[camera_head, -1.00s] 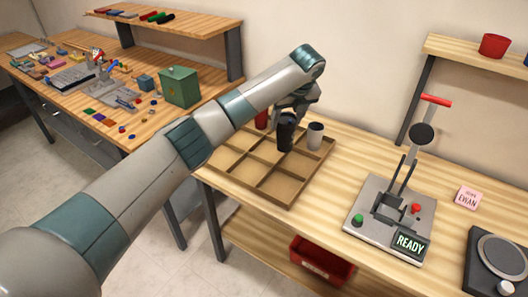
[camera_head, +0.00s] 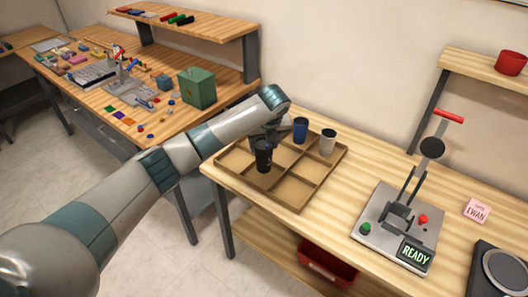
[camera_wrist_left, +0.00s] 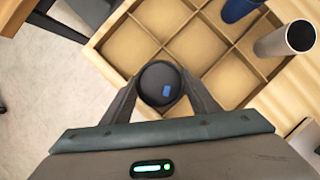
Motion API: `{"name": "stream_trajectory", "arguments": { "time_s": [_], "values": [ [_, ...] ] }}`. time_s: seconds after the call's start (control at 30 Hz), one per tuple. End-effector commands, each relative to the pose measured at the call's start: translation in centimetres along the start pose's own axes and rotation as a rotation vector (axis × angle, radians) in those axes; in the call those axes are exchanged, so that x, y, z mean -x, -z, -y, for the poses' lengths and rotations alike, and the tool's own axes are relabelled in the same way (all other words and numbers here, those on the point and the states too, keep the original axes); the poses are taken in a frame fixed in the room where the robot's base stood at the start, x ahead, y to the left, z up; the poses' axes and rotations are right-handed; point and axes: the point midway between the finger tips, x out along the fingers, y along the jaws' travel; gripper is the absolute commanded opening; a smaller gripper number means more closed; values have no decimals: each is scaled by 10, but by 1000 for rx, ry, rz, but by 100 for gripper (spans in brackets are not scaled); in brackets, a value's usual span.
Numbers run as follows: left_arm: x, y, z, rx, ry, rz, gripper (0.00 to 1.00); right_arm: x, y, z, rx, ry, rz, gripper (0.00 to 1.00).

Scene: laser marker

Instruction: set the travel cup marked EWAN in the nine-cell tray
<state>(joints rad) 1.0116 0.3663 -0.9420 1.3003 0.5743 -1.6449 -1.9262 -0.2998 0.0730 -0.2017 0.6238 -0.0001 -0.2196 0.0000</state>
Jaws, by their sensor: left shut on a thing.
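The nine-cell tray (camera_head: 291,192) is brown and lies at the left end of the wooden table. My left gripper (camera_head: 262,145) is shut on a black lidded travel cup (camera_head: 263,157), held upright over the tray's left part. I cannot tell whether its base touches the cell floor. The wrist view shows the black cup (camera_wrist_left: 157,82) from above with a blue patch on its lid, between the fingers of the left gripper (camera_wrist_left: 160,95). I cannot read a name on it. A blue cup (camera_head: 300,131) and a light grey cup (camera_head: 328,143) stand in far cells.
Right of the tray is a lever press (camera_head: 398,225) with a READY display. Beyond it are a pink EWAN card (camera_head: 477,210) and a dark round-plate device (camera_head: 503,270). A red bin (camera_head: 328,264) is on the lower shelf. Bare table lies between tray and press.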

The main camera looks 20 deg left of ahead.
Motion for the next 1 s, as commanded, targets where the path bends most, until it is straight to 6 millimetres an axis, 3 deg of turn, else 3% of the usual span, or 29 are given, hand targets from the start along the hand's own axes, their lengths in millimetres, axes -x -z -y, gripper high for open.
{"name": "stream_trajectory", "arguments": {
  "time_s": [0.27, 0.6, 0.97, 1.0],
  "values": [
    [-3, 2, 0, 0, -1, -1, 45, 2, -2, -2, 1, -2, 3, 0],
    [-35, 15, 0, 0, -1, 0, 45, 16, -2, -10, 1, -9, 6, 0],
    [-38, 16, 0, 0, 0, 0, 45, 15, -3, -11, 1, -11, 7, 0],
    [-38, 16, 0, 0, -1, 0, 59, 15, -3, -11, 1, -11, 7, 0]
  ]
}}
